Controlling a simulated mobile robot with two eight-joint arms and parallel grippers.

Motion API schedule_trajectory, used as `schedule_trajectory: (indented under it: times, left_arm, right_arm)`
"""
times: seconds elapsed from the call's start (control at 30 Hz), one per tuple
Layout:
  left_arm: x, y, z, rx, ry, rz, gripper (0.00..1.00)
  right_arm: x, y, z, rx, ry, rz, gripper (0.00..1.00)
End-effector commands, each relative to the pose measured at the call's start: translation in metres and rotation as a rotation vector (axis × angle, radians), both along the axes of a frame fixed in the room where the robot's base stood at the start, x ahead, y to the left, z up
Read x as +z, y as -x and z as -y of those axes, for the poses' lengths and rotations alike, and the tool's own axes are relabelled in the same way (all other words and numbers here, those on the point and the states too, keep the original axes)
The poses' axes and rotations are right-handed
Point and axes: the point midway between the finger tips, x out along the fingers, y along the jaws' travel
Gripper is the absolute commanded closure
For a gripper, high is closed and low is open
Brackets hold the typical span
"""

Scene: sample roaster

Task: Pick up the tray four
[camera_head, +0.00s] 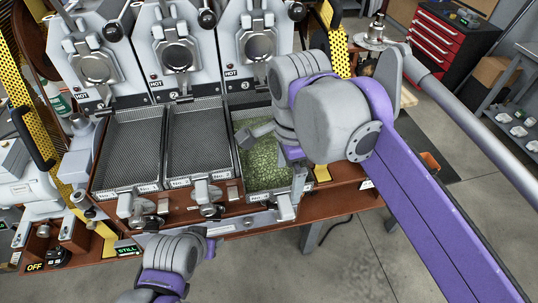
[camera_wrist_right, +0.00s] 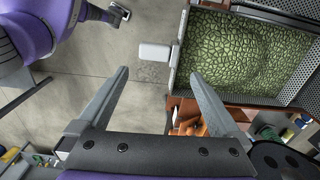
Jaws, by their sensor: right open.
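A tray full of green beans (camera_head: 262,168) sits in the rightmost bay that I can see, below the panel marked 3. It also shows in the right wrist view, where its metal rim (camera_wrist_right: 181,62) and a pale handle tab (camera_wrist_right: 155,52) are clear. I cannot read its label, so I cannot tell whether it is tray four. My right gripper (camera_wrist_right: 160,78) is open and empty, with the tab beyond and between its fingertips. In the head view my right wrist covers part of this bay and what lies right of it. My left arm is at the bottom; its fingers cannot be made out.
Two empty mesh trays (camera_head: 128,150) (camera_head: 198,140) lie in the bays to the left. Roaster panels marked HOT stand behind. Metal knobs and clamps (camera_head: 208,195) line the brown bench's front edge. Yellow perforated guards flank the machine. A red tool cabinet (camera_head: 432,40) stands at back right.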

Motion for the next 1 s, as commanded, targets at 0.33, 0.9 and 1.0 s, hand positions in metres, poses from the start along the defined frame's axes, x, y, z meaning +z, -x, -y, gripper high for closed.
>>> schedule_trajectory:
  times: [0.33, 0.9, 1.0]
  left_arm:
    - [-0.004, 0.002, 0.000, 0.000, 0.000, -0.004, 0.50]
    - [-0.004, 0.001, 0.000, 0.000, 0.000, -0.003, 0.50]
    - [-0.004, 0.002, 0.000, 0.000, 0.000, -0.003, 0.50]
  right_arm:
    - [-0.040, 0.000, -0.005, -0.042, 0.006, -0.013, 0.00]
    - [-0.101, 0.002, -0.004, -0.041, 0.006, -0.011, 0.00]
    - [-0.103, 0.002, -0.004, -0.041, 0.006, -0.011, 0.00]
